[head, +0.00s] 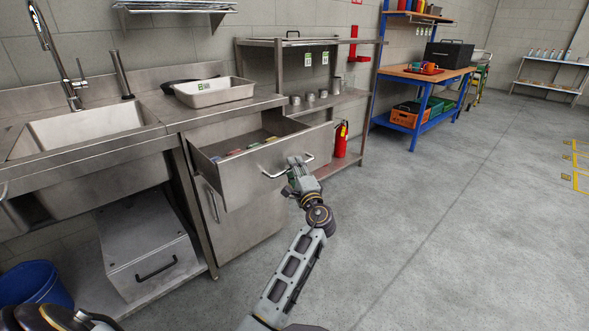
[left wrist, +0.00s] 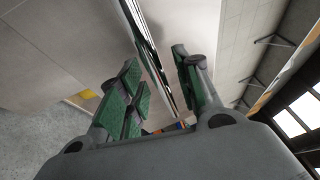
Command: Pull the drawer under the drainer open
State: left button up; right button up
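The steel drawer (head: 240,178) under the counter right of the sink stands pulled out, with several small coloured items inside. A shallow steel tray with a green label (head: 214,91) sits on the counter above it. The drawer's bar handle (head: 274,175) is on its front. My left gripper (head: 298,164) is at the right part of this handle. In the left wrist view, its green-padded fingers (left wrist: 160,85) are apart, on either side of a shiny bar (left wrist: 148,42), with gaps showing. Contact with the bar is not clear. My right gripper is not in view.
A cabinet door (head: 235,220) is below the drawer. A sink (head: 85,125) is at the left, with a steel box (head: 145,245) and blue bucket (head: 35,285) below. A red fire extinguisher (head: 341,139) stands behind the drawer. The floor (head: 450,230) at right is clear.

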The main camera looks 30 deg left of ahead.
pick_arm(q)
jog(key=v, duration=0.8)
jog(key=shift+f, duration=0.2)
jog(key=shift+w, duration=0.25)
jog(key=x, duration=0.8)
jog(key=shift+r, duration=0.3)
jog(key=shift+s, duration=0.2)
dwell(0.5)
